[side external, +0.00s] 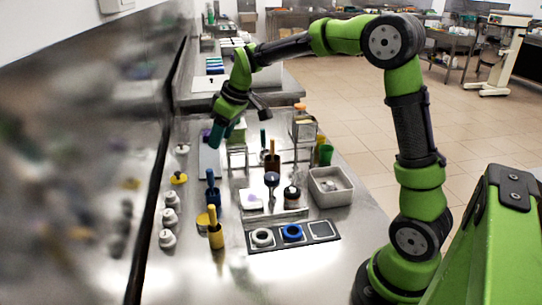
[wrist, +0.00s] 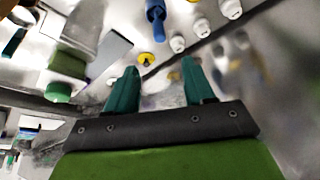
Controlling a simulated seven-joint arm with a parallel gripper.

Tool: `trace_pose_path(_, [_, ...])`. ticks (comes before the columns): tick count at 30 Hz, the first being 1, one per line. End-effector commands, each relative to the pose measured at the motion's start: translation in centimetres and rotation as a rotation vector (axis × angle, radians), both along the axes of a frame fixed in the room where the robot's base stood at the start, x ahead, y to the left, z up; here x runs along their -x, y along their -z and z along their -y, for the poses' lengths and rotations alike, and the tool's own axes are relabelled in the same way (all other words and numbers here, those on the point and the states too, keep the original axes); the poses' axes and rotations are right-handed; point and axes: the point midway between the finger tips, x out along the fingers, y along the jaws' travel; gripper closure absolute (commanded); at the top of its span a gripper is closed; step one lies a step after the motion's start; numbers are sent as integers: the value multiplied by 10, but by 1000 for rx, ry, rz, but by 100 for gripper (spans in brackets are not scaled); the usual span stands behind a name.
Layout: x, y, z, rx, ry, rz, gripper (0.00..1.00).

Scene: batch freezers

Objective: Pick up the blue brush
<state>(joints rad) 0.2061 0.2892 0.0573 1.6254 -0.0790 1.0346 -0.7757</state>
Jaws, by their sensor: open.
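The blue brush (side external: 212,190) stands upright on the steel counter in the side view, its thin handle up, behind a yellow brush-like item. In the wrist view the blue brush (wrist: 156,18) is at the top edge, partly cut off, beyond my fingertips. My gripper (side external: 217,137) is above the counter, farther back than the brush and higher than it, with clear space between them. In the wrist view the two teal fingers of my gripper (wrist: 160,68) are spread apart with nothing between them.
A yellow-handled item (side external: 216,236) stands just in front of the brush. White knobs (side external: 168,218) line the wall on the left. A tray of rings (side external: 320,230), a white bin (side external: 330,186) and a brown-handled item (side external: 272,160) are to the right.

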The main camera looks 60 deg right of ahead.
Motion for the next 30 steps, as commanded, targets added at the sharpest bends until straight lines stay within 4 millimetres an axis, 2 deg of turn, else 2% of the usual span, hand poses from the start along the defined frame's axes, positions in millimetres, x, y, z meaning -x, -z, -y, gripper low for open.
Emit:
trace_pose_path(1, [-1,-5,0,14,-32,12,47])
trace_pose_path(5, [-2,4,-2,26,-69,9,47])
trace_pose_path(18, [-34,87,-12,25,-67,7,47])
trace_pose_path(26, [-41,107,-14,25,-66,10,47])
trace_pose_path(30, [-44,125,-15,25,-66,7,47])
